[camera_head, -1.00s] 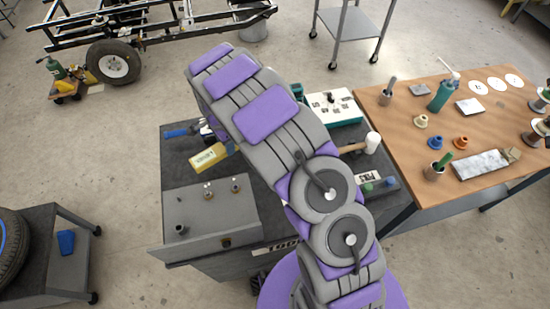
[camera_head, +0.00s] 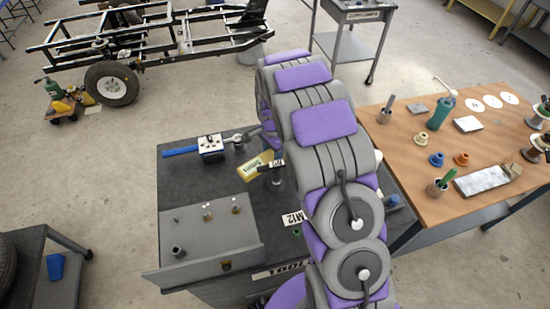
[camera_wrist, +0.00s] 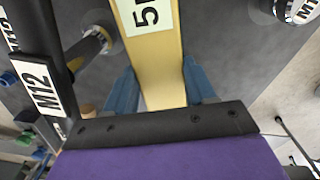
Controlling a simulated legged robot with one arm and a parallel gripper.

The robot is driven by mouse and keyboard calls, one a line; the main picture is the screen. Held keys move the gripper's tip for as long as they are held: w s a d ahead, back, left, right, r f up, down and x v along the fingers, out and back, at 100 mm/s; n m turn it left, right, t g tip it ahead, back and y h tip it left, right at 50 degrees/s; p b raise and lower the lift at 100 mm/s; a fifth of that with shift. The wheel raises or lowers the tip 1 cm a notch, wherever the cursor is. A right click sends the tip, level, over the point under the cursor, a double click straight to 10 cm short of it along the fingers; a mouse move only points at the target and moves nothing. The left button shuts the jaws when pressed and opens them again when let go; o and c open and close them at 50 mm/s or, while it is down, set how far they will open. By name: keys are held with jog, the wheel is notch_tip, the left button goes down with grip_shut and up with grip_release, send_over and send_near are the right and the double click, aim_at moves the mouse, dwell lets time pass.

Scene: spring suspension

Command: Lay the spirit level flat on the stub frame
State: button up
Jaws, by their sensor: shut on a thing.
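A yellow bar with a pale label, apparently the spirit level (camera_head: 255,165), is at my gripper over the dark tool cart. In the wrist view the yellow bar (camera_wrist: 158,60) runs between the blue fingers of my gripper (camera_wrist: 160,88), which is shut on it. Its white label shows part of a marking, and no vial is visible. In the head view my arm hides most of the gripper. The black frame with a wheel (camera_head: 150,42), likely the stub frame, stands on the floor at the upper left, apart from the level.
A wooden table (camera_head: 415,195) with bottles and parts stands at right. Open floor (camera_head: 90,165) lies between cart and frame. Black M12-labelled pieces (camera_wrist: 40,85) are close by.

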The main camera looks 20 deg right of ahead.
jog(key=d+f, duration=0.1)
jog(key=f, duration=0.1)
jog(key=d+f+b, duration=0.1)
jog(key=shift+d+f, duration=0.2)
jog(key=shift+f, duration=0.2)
jog(key=shift+r, duration=0.15)
